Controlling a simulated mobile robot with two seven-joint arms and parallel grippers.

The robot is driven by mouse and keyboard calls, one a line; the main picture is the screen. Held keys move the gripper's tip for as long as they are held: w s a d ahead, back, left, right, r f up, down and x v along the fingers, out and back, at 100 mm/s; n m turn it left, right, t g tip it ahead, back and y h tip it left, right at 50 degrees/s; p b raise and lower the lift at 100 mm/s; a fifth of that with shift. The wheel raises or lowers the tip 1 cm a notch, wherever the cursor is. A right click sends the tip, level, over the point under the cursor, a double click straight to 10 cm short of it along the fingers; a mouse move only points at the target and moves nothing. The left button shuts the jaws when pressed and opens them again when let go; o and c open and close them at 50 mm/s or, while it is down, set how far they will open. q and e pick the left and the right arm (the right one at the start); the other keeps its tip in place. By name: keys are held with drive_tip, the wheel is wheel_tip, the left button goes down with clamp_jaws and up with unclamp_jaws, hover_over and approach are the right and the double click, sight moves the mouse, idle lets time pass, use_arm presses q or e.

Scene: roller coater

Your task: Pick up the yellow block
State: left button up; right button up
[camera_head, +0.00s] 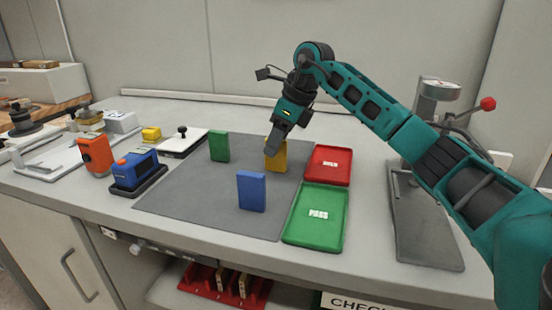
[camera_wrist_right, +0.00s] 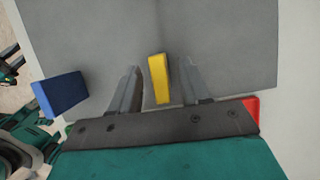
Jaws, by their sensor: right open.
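The yellow block (camera_head: 277,158) stands upright on the grey mat (camera_head: 190,185), near its back right part. My right gripper (camera_head: 273,146) is over it and hides part of its upper left side in the head view. In the right wrist view the yellow block (camera_wrist_right: 159,79) shows between the two fingers of my right gripper (camera_wrist_right: 160,88). The fingers are apart, with a gap on each side of the block. My left gripper is in neither view.
A blue block (camera_head: 251,191) and a green block (camera_head: 219,147) stand on the mat. A red tray (camera_head: 345,151) and a green tray (camera_head: 343,220) lie at the right. A grey press (camera_head: 435,238) stands farther right. Orange and blue devices stand at the left.

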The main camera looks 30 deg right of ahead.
drive_tip(key=shift+w+a+f, duration=0.1)
drive_tip(key=shift+f, duration=0.1)
clamp_jaws()
idle(0.3)
drive_tip(key=shift+r, duration=0.1)
